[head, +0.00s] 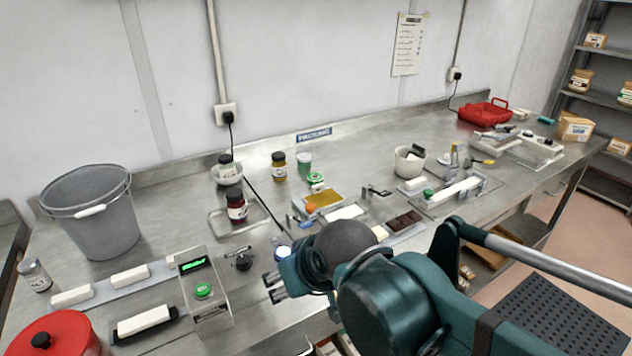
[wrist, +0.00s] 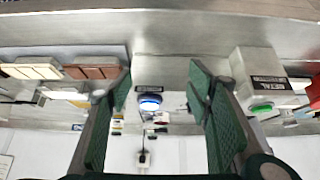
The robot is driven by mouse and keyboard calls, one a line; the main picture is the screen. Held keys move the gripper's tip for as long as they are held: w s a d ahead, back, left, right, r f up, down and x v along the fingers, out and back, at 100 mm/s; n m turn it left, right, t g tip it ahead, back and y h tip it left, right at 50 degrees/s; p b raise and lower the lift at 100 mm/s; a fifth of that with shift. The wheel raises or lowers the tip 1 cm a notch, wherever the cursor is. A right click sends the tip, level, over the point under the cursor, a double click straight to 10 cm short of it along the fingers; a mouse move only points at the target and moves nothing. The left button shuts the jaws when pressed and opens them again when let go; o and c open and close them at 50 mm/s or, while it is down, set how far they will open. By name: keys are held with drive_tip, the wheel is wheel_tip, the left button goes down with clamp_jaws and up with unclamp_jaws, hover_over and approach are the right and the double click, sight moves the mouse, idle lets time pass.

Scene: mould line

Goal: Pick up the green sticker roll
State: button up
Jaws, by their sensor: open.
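A small green-and-white round item (head: 316,179), which looks like the green sticker roll, lies on the steel bench in the head view, in front of a green-and-white jar (head: 304,164). Its details are too small to be sure. My gripper (head: 274,286) is over the front part of the bench, nearer the camera and left of that item, apart from it. In the wrist view my gripper (wrist: 163,88) has its two green-padded fingers spread with nothing held between them. I cannot make out the roll clearly in the wrist view.
A glowing blue-white disc (head: 284,252) is beside my gripper. A metal box with a green button (head: 203,290) stands to the left. An amber plate (head: 322,199), chocolate bars (head: 403,221) and dark jars (head: 237,206) surround the roll area. A grey bucket (head: 92,215) is far left.

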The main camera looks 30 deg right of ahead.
drive_tip(key=shift+o, duration=0.3)
drive_tip(key=w+d+r+m+g+p, duration=0.1)
drive_tip(key=w+d+r+m+p, duration=0.25)
drive_tip(key=w, duration=0.45)
drive_tip(key=w+d+r+m+g+h+p, duration=0.1)
drive_tip(key=w+d+r+m+p, duration=0.1)
drive_tip(key=w+d+r+p, duration=0.45)
drive_tip(key=w+d+r+m+g+p, duration=0.1)
drive_tip(key=w+d+r+m+p, duration=0.15)
drive_tip(key=w, duration=0.65)
drive_tip(key=w+d+f+m+g+p, duration=0.1)
drive_tip(key=w+d+f+m+p, duration=0.1)
drive_tip(key=w+d, duration=0.3)
drive_tip(key=w+d+f+m+g+p, duration=0.1)
drive_tip(key=w+d+f+m+p, duration=0.2)
drive_tip(key=w, duration=0.4)
drive_tip(key=w+d+f+m+g+p, duration=0.1)
drive_tip(key=w+d+f+m+p, duration=0.2)
drive_tip(key=w+d+f+p, duration=0.2)
drive_tip(key=shift+w+d+g+h, duration=0.2)
drive_tip(key=shift+w+d, duration=0.3)
drive_tip(key=shift+d, duration=0.3)
drive_tip(key=shift+w+d+g+h, duration=0.2)
drive_tip(key=shift+w+d, duration=0.25)
drive_tip(key=shift+d, duration=0.35)
drive_tip(key=shift+w+d+f+p, duration=0.25)
drive_tip(key=shift+d+f+p, duration=0.2)
drive_tip(key=shift+f, duration=0.1)
drive_tip(key=shift+f, duration=0.1)
